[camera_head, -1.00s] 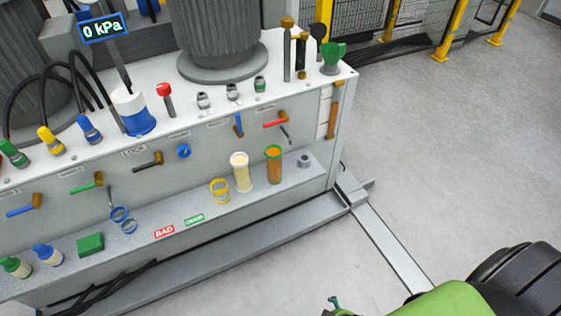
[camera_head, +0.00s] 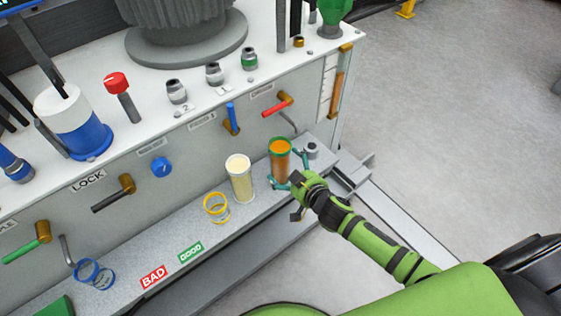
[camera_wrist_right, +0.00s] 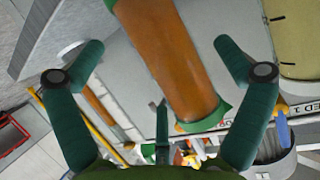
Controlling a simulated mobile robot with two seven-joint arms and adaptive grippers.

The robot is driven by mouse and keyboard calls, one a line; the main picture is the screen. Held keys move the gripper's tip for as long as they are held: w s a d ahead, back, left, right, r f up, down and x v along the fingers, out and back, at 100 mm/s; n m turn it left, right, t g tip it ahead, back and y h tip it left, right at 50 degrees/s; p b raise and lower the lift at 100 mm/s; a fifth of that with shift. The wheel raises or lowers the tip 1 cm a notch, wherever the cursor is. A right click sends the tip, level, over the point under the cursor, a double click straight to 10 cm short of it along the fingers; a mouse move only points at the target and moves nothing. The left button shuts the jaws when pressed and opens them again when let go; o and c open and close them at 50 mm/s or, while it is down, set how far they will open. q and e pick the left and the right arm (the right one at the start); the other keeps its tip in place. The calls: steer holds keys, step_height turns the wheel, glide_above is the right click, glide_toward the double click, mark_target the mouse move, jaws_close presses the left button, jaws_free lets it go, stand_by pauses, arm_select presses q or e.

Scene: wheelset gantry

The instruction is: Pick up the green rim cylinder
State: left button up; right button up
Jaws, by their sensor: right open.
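The green rim cylinder (camera_head: 281,163) is an orange-brown tube with a green rim, upright on the lower ledge of the grey cabinet. My right gripper (camera_head: 290,176) is at it, with teal fingers spread near its lower part. In the right wrist view the cylinder (camera_wrist_right: 172,55) lies between the two open fingers of the gripper (camera_wrist_right: 160,46), with a visible gap on each side. It is not gripped. My left gripper is not in view.
A cream cylinder (camera_head: 240,178) stands close to the left on the ledge, with a yellow ring holder (camera_head: 216,208) beyond it. A small grey fitting (camera_head: 312,150) sits to the right. A red-handled valve (camera_head: 278,105) projects from the panel above. The floor at right is clear.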

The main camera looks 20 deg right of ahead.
steer(key=x, duration=0.4)
steer(key=shift+w+d+b, duration=0.1)
steer(key=shift+w+b, duration=0.15)
steer(key=shift+b, duration=0.1)
steer(key=shift+c, duration=0.4)
steer(key=shift+r, duration=0.1)
steer(key=c, duration=1.3)
steer(key=shift+c, duration=0.2)
steer(key=shift+r, duration=0.1)
